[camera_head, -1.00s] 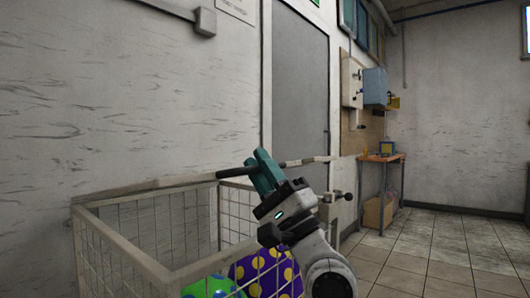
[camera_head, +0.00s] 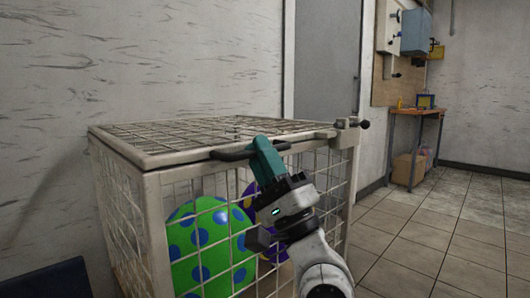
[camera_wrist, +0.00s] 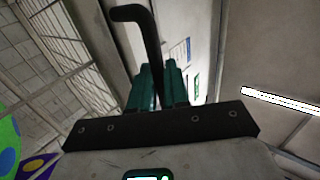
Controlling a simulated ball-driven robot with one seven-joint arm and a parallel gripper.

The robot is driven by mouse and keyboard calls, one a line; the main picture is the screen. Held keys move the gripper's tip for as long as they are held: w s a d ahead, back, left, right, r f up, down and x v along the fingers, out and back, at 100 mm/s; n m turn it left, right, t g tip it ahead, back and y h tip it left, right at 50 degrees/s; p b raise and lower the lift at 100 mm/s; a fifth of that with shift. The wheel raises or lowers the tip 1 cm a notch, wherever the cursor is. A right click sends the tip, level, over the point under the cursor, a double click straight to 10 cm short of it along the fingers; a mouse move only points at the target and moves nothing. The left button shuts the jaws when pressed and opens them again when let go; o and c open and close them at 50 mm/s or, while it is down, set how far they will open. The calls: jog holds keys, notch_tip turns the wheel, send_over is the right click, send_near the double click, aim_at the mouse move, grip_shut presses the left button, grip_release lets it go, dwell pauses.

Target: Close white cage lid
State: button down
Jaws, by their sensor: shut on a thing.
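The white wire cage (camera_head: 152,215) stands in front of the wall in the head view. Its lid (camera_head: 185,135), a white frame with mesh, lies flat across the cage top. A dark handle (camera_head: 232,155) sticks out from the lid's front edge. My gripper (camera_head: 263,146), with teal fingers, is shut on this handle at the front edge. In the wrist view the bent black handle (camera_wrist: 140,14) runs down between the teal fingers (camera_wrist: 156,80). The fingers hide part of the handle.
A dark latch knob (camera_head: 364,125) sits at the cage's right corner. A small table (camera_head: 415,112) stands farther right; the tiled floor between is clear.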

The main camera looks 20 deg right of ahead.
jog(key=shift+w+f, duration=0.25)
jog(key=shift+f, duration=0.1)
jog(key=c, duration=1.2)
grip_release()
jog(key=b+v, duration=0.1)
jog(key=v, duration=0.9)
jog(key=shift+s+f+b, duration=0.2)
jog(key=shift+s+b, duration=0.1)
